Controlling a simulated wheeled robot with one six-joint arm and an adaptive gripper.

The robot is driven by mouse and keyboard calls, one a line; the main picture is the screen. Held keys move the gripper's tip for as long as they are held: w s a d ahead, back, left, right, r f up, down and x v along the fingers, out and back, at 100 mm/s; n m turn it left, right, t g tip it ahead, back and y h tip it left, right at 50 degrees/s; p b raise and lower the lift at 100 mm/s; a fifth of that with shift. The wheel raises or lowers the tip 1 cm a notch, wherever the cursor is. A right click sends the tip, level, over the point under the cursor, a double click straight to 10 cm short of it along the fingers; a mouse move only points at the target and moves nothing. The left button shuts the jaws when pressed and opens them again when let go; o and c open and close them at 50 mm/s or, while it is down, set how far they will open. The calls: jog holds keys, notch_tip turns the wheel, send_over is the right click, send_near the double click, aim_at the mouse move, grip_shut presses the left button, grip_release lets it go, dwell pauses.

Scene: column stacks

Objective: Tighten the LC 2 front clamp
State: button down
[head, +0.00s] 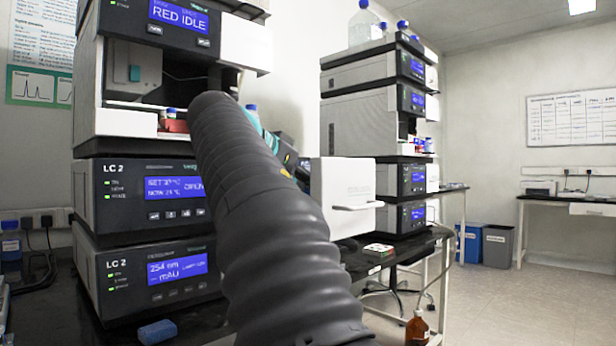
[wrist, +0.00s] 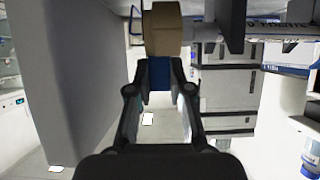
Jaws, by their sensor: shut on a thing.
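In the wrist view my gripper (wrist: 159,78) is shut on a small blue piece (wrist: 159,72). A tan, faceted fitting (wrist: 164,32) lies just beyond the blue piece, with a pale rod (wrist: 206,33) running right from it. I cannot tell whether the blue piece is the front clamp itself. In the head view the LC 2 stack (head: 143,205) stands at left, its lit screens facing me. My arm's black ribbed sleeve covers part of the stack's right side, and my fingertips are hidden there.
A white panel (head: 343,190) sticks out right of my arm. A second instrument stack (head: 352,118) stands behind it. A brown bottle (head: 417,328) is at the lower right, and a blue object (head: 157,331) lies before the LC 2 stack.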

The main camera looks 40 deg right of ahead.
jog(key=r+y+p, duration=0.1)
jog(key=p, duration=0.2)
jog(key=shift+d+y, duration=0.3)
jog(key=shift+d, duration=0.1)
jog(key=p, duration=0.1)
jog(key=y+p, duration=0.1)
jog(key=shift+d+f+y+p, duration=0.2)
jog(key=shift+d+y+p, duration=0.1)
jog(key=shift+p, duration=0.05)
jog(key=shift+d+f+g+y+p, duration=0.35)
jog(key=shift+f+y+p, duration=0.3)
jog(key=shift+y, duration=0.45)
jog(key=shift+w+d+f+y, duration=0.1)
jog(key=shift+d+f+y, duration=0.05)
jog(key=shift+y, duration=0.4)
jog(key=shift+d+f+y, duration=0.1)
jog(key=shift+y, duration=0.45)
jog(key=c, duration=1)
grip_release()
jog(key=shift+f, duration=0.1)
jog(key=shift+c, duration=0.2)
jog(key=shift+r, duration=0.2)
